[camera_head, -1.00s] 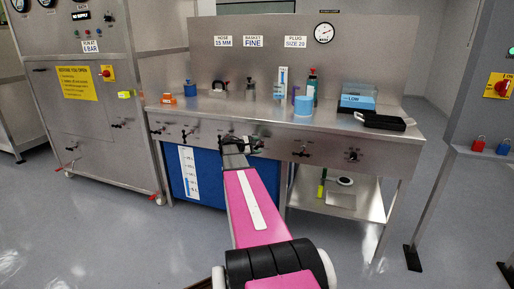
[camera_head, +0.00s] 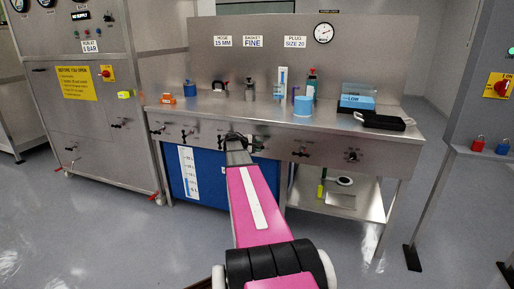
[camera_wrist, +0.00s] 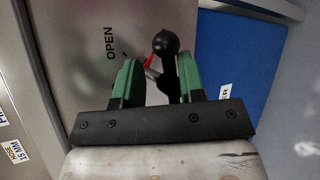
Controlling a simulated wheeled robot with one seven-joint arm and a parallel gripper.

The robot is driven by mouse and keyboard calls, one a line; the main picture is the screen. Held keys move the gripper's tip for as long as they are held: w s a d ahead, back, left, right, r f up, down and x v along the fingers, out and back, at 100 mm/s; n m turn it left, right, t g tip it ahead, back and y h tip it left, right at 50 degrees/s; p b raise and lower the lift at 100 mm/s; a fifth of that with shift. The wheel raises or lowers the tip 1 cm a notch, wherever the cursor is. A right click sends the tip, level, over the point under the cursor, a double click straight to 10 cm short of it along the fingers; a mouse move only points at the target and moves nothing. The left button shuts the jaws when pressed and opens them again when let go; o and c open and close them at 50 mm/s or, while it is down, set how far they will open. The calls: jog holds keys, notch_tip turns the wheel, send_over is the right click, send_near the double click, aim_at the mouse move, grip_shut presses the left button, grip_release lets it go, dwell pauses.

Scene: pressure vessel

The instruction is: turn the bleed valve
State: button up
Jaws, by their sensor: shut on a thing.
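The bleed valve's handle (camera_wrist: 166,43), a black ball knob on a short lever with a red pointer beside it, shows between my fingers in the wrist view. An "OPEN" label is on the steel panel (camera_wrist: 100,65) to its left. My gripper (camera_wrist: 161,70) has green fingers on either side of the lever and is shut on it. Where the fingers touch the lever is partly hidden. In the head view my gripper (camera_head: 239,139) is at the front panel of the steel bench, small and dark, and it hides most of the valve.
The steel bench (camera_head: 225,109) carries bottles, a blue cup (camera_head: 303,107) and a black tray (camera_head: 384,122). Other black handles (camera_head: 301,153) line its front panel. A blue tank (camera_head: 207,190) is below. Open floor lies in front.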

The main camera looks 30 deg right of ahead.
jog(key=shift+s+m+t+y, duration=0.1)
jog(key=shift+m+t+y, duration=0.3)
jog(key=shift+m+y, duration=0.25)
jog(key=shift+f, duration=0.1)
jog(key=o, duration=0.9)
jog(key=v, duration=1)
jog(key=shift+a+r, duration=0.25)
jog(key=shift+r, duration=0.05)
jog(key=shift+s, duration=0.1)
jog(key=s+a+f+m+y, duration=0.1)
jog(key=s+a+f+y, duration=0.3)
jog(key=s+a+f, duration=0.3)
jog(key=s+a+f+m+g+y, duration=0.1)
jog(key=s+a+f+y, duration=0.3)
jog(key=a, duration=1.2)
jog(key=s+a+f+m+g+y, duration=0.1)
jog(key=s+a+f+m+y, duration=0.2)
jog(key=s+a+f, duration=0.7)
jog(key=shift+s+a+y, duration=0.45)
jog(key=shift+s+a, duration=0.65)
jog(key=shift+s, duration=0.05)
